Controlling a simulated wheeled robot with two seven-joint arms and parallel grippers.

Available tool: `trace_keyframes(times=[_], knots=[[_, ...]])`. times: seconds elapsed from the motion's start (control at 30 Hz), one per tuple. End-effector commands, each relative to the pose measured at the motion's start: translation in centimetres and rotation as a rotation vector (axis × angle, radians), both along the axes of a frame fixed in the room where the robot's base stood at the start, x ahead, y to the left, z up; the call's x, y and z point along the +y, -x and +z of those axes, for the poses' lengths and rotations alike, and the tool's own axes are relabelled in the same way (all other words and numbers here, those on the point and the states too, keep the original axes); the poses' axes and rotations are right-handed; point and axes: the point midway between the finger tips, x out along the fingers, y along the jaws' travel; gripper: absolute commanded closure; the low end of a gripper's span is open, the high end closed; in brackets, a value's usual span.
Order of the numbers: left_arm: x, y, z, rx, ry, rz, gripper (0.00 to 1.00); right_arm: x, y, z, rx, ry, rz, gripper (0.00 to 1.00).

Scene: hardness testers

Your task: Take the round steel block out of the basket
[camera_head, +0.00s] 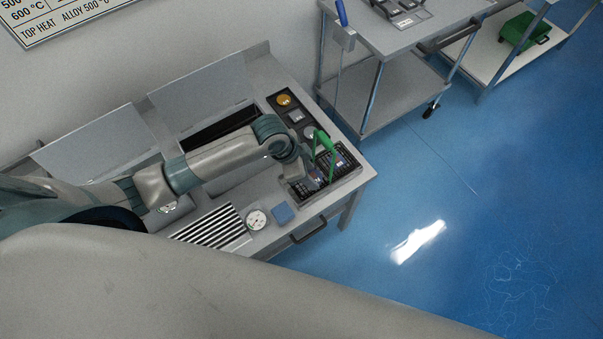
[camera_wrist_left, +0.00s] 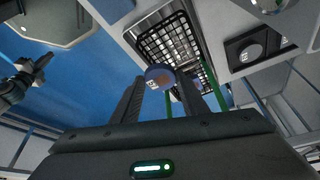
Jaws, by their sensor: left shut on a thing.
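My left gripper (camera_head: 314,174) reaches over the basket (camera_head: 347,158), a black wire basket with green handles at the table's right end. In the left wrist view my left gripper (camera_wrist_left: 160,88) is shut on the round steel block (camera_wrist_left: 160,76), a small disc with a dark brownish face, a bluish rim and a pale label. The basket (camera_wrist_left: 166,42) shows just beyond the block in that view. I cannot tell whether the block is clear of the basket's rim. The block is hidden or too small to make out in the head view.
A striped metal plate (camera_head: 212,229), a round dial gauge (camera_head: 257,219) and a blue block (camera_head: 283,213) lie left of the basket. Several dark square holders, one with a yellow disc (camera_head: 283,99), line the back. A grey cart (camera_head: 390,95) stands beyond. Open floor lies right.

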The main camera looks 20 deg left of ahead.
Motion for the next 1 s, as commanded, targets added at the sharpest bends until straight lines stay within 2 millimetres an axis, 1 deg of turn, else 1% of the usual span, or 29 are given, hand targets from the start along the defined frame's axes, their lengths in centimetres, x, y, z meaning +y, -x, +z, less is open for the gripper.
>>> trace_keyframes(times=[0.03,0.2,0.3,0.4,0.5,0.6,1.0], knots=[[-1.1,0.2,0.6,-0.006,0.003,-0.004,0.89,0.0,0.0,-0.5,0.0,0.0,0.0,1.0],[-4.1,1.6,2.6,-0.006,0.004,-0.003,0.89,0.0,0.0,-1.3,0.0,0.0,0.0,1.0],[-5.6,2.2,3.6,-0.006,0.004,-0.002,0.89,0.0,0.0,-1.6,0.0,0.0,0.0,1.0],[-6.7,2.6,4.3,-0.004,0.002,-0.001,0.89,0.0,0.0,-1.8,0.0,0.0,0.0,1.0],[-7.4,3.0,4.9,-0.004,0.002,-0.001,0.89,0.0,0.0,-2.0,0.0,0.0,0.0,1.0],[-7.7,3.2,5.1,-0.002,0.0,0.001,0.89,0.0,0.0,-2.0,0.0,0.0,0.0,1.0],[-7.9,3.2,5.2,-0.003,0.0,0.001,0.89,0.0,0.0,-2.0,0.0,0.0,0.0,1.0]])
